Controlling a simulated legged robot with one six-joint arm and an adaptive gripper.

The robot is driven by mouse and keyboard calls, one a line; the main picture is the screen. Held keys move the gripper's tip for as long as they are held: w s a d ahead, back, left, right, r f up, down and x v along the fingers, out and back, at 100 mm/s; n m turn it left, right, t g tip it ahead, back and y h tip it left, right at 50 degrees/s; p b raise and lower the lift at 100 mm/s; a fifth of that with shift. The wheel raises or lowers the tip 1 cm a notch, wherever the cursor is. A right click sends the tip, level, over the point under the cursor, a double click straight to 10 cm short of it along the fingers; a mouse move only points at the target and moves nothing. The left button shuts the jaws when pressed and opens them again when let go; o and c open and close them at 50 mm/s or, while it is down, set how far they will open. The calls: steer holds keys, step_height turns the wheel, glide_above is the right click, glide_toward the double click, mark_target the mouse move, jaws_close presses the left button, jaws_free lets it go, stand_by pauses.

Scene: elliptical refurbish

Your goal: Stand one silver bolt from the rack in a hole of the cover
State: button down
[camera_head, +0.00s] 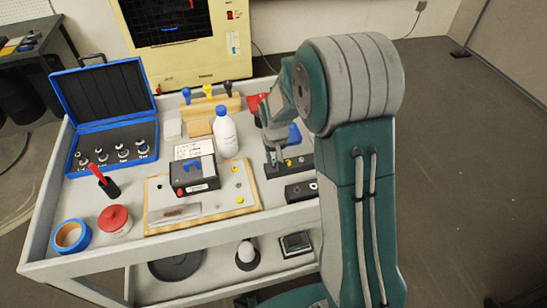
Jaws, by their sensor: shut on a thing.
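My gripper (274,157) is at the right part of the cart top, pointing down close over a dark plate (271,172) with small yellow and silver spots. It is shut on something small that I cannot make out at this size. A dark block (301,190) with a small silver spot on top lies just in front of that plate, partly behind my arm. I cannot tell for sure which of these two is the rack and which is the cover. No single silver bolt shows clearly.
A wooden board (155,216) carries a dark boxed device (194,175). A white bottle (225,135) stands behind it. An open blue case (113,172), a red-lidded jar (115,221) and blue tape (71,236) are at left. A beige machine (182,70) stands behind the cart.

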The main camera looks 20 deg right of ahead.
steer(key=shift+r, duration=0.4)
steer(key=shift+r, duration=2)
